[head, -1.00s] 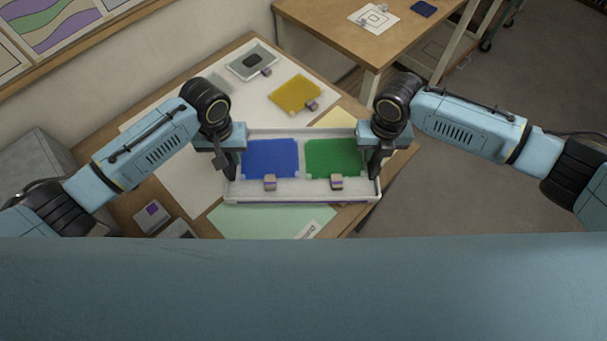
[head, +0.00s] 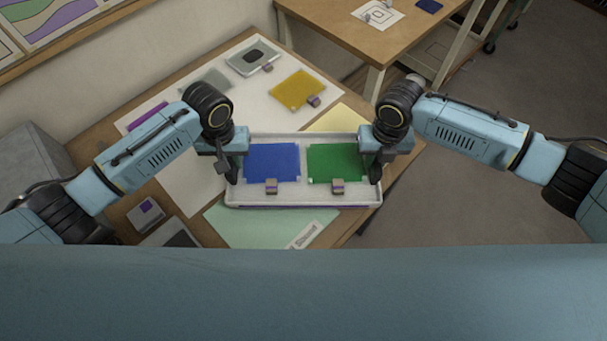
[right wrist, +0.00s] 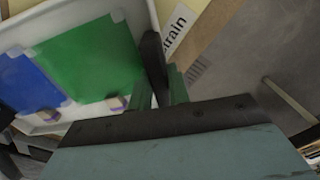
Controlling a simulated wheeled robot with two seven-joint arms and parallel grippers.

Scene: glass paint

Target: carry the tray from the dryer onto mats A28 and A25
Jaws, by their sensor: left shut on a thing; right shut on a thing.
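The white tray (head: 304,193) is between my two grippers in the head view, above the table. It carries a blue glass panel (head: 271,162) on the left and a green glass panel (head: 333,163) on the right. A small block (head: 271,186) lies at the front of the blue panel and another (head: 338,187) at the front of the green one. My left gripper (head: 233,172) is shut on the tray's left end. My right gripper (head: 374,170) is shut on its right end. The right wrist view shows the tray's rim (right wrist: 152,25) beside the fingers.
A mint-green mat (head: 250,228) with a printed label and a pale yellow mat (head: 338,118) lie partly under the tray. A yellow panel (head: 298,90) and a grey-framed piece (head: 252,58) lie behind. A second table (head: 345,35) stands at the back right.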

